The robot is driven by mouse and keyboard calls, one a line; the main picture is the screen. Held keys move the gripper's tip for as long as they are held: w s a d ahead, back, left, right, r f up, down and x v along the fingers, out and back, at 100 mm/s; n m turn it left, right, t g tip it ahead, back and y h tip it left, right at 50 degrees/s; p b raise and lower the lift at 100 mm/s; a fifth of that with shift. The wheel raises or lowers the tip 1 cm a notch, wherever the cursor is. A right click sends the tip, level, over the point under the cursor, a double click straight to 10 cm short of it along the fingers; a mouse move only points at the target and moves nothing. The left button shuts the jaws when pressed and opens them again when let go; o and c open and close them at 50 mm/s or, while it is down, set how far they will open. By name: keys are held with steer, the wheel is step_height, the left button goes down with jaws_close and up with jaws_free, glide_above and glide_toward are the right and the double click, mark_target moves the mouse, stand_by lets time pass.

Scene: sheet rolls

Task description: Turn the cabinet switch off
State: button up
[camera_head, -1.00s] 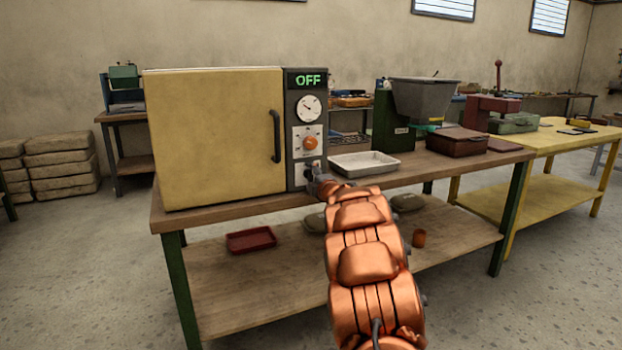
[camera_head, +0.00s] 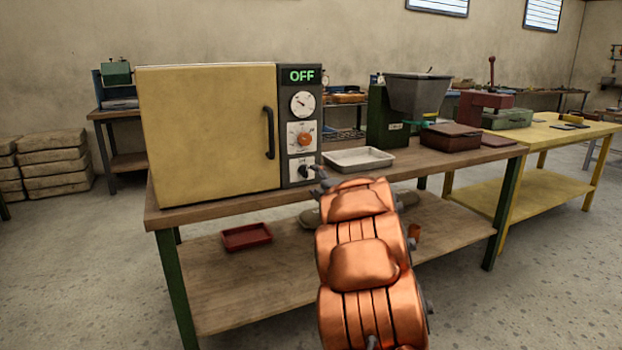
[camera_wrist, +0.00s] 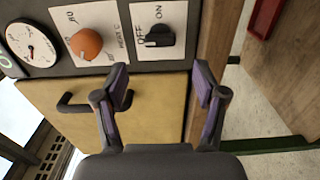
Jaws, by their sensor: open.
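The yellow cabinet (camera_head: 208,132) stands on the wooden bench with its door closed. Its grey panel carries a display (camera_head: 301,75) that reads OFF in green. The black switch (camera_wrist: 160,36) sits on a white plate marked OFF and ON in the wrist view; its pointer end is toward the OFF side. In the head view the switch (camera_head: 303,170) is at the panel's bottom, partly beside my gripper. My gripper (camera_wrist: 162,80) is open and empty, its fingertips apart from the switch, which lies just beyond the gap between them.
An orange knob (camera_wrist: 87,44) and a round dial (camera_wrist: 31,46) are beside the switch plate. The door handle (camera_head: 269,133) sticks out left of the panel. A white tray (camera_head: 358,160) lies on the bench right of the cabinet. A red tray (camera_head: 246,237) is on the lower shelf.

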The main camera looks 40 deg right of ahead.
steer(key=shift+v, duration=2.2)
steer(key=shift+w, duration=0.1)
